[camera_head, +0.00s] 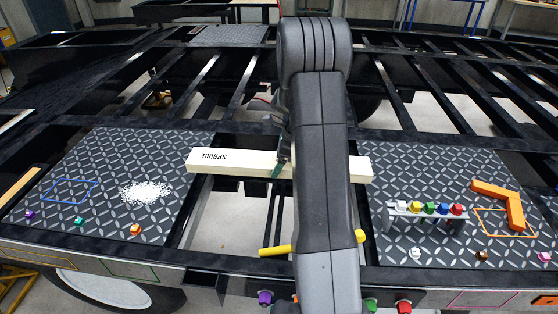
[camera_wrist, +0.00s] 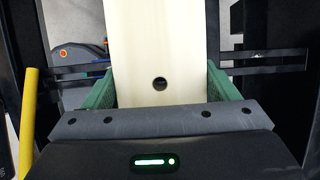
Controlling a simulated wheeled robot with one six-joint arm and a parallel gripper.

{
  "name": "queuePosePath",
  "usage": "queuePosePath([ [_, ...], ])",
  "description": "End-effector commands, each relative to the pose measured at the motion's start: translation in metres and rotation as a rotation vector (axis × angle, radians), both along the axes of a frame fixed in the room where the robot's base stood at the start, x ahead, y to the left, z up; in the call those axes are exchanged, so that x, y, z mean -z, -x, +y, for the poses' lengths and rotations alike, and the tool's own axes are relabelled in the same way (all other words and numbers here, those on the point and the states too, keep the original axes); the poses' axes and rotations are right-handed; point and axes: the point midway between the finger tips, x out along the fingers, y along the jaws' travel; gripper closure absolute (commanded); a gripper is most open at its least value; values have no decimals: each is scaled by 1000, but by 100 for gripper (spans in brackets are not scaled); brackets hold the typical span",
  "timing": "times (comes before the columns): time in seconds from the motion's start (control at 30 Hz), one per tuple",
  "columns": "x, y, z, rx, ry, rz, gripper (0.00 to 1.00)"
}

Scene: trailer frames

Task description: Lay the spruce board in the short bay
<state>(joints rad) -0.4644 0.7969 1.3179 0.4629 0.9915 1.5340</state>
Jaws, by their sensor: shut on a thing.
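The spruce board (camera_head: 235,161) is a long pale beam with "SPRUCE" printed upside down on its face. It lies crosswise over the open bay (camera_head: 230,222) between two tread plates, its ends near the plates' inner edges. I cannot tell whether it touches the frame or is just above it. My gripper (camera_head: 283,167) is shut on the board near its middle; my arm hides part of both. In the wrist view, the board (camera_wrist: 160,45) stands between the green fingers of my gripper (camera_wrist: 160,92), with a dark hole in its face. Which opening is the short bay is unclear.
The left tread plate (camera_head: 100,175) carries a white granule pile (camera_head: 146,192) and small coloured blocks. The right plate (camera_head: 390,240) carries a rack of coloured pegs (camera_head: 430,211) and an orange angle piece (camera_head: 513,205). Black rails lie behind.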

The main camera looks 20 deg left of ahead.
Motion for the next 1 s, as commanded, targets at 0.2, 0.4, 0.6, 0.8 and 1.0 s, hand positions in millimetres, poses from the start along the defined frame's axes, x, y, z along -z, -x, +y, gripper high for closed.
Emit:
queuePosePath([
  [0.2, -3, -1, 0, 0, -3, -1, 72],
  [0.4, 10, -1, 0, 0, -4, 0, 72],
  [0.6, 26, -1, 0, 0, -4, 0, 72],
  [0.8, 43, -1, 0, 0, -4, 0, 72],
  [1.0, 55, -1, 0, 0, -4, -1, 72],
])
